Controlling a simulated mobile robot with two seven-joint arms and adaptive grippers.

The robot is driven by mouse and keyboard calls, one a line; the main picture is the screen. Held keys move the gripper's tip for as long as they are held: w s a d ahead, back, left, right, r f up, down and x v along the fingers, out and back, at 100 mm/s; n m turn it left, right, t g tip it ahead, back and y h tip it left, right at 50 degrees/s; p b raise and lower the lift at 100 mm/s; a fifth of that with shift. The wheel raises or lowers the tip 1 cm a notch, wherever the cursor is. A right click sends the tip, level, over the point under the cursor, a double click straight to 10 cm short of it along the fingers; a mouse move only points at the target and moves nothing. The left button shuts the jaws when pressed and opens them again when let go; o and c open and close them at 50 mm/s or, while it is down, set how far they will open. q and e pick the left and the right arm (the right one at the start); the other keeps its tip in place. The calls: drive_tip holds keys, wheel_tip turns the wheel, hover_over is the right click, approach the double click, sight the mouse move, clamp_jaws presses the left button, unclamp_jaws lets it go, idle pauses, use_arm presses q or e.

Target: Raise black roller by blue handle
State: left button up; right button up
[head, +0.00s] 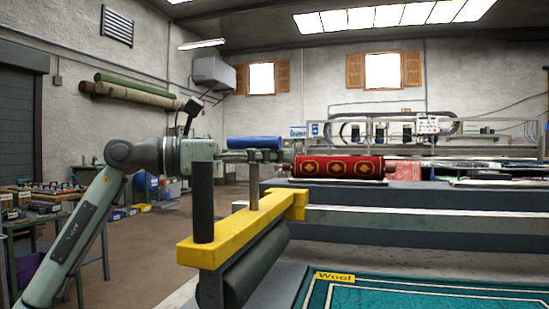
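The blue handle (255,142) is a horizontal bar at the top of a grey post, which rises from a yellow beam (235,240). My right gripper is not in view.
A black upright post (203,202) stands on the beam's near end, close to my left wrist. A teal rug marked "Wool" (430,297) lies at lower right. A rolled red rug (340,167) lies behind the handle. A cluttered workbench (40,205) stands at left.

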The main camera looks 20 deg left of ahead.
use_arm(q)
drive_tip(key=shift+s+r, duration=0.2)
drive_tip(key=shift+r, duration=0.05)
drive_tip(key=v, duration=1.2)
drive_tip(key=shift+w+f, duration=0.15)
drive_tip(key=shift+f, duration=0.05)
drive_tip(key=shift+a, duration=0.1)
